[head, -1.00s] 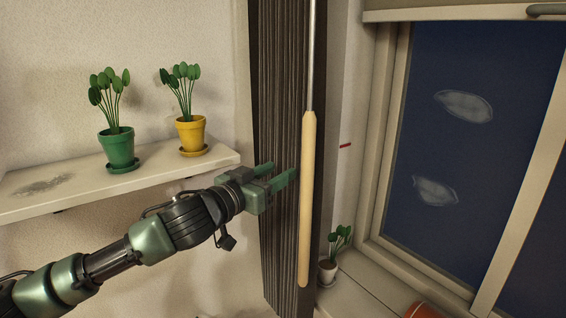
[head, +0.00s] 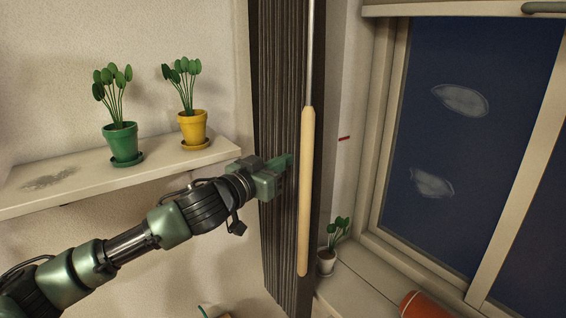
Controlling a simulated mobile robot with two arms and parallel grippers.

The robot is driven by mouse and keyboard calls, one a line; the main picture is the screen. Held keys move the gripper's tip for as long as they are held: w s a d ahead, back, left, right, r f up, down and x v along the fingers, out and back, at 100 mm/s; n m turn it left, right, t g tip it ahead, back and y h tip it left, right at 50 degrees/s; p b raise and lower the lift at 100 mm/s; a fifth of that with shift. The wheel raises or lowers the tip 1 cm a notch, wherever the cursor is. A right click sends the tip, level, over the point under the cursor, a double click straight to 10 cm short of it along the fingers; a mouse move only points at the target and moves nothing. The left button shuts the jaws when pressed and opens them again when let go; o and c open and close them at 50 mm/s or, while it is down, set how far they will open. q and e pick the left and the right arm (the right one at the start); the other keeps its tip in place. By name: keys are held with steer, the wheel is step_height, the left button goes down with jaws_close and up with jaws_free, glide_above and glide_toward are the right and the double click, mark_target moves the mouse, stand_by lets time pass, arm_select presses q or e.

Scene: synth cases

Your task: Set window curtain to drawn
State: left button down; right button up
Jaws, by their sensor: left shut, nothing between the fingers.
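The window curtain (head: 282,80) is dark brown and hangs bunched in narrow folds at the left side of the window (head: 450,140), leaving the glass uncovered. A pale wooden wand (head: 307,190) hangs on a thin metal rod in front of the curtain's right part. My left gripper (head: 286,163) is shut and empty, in front of the curtain folds and a little left of the wand. There is a small gap in the picture between its fingertips and the wand. My right gripper is not in view.
A wall shelf (head: 75,189) on the left holds a green pot (head: 122,144) and a yellow pot (head: 193,128) with plants. A small potted plant (head: 327,262) and an orange-red object (head: 425,306) stand on the windowsill (head: 365,285).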

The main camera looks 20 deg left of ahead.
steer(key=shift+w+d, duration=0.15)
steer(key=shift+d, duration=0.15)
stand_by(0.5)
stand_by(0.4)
arm_select(q)
steer(key=c, duration=1.2)
jaws_free()
steer(key=shift+c, duration=0.2)
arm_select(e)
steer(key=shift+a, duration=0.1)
arm_select(q)
steer(key=b+v, duration=0.3)
steer(key=v, duration=0.4)
steer(key=shift+s+a+b, duration=0.15)
steer(key=shift+s+b, duration=0.15)
steer(key=shift+s, duration=0.05)
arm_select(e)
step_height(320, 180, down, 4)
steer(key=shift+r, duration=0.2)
arm_select(q)
steer(key=shift+c, duration=0.2)
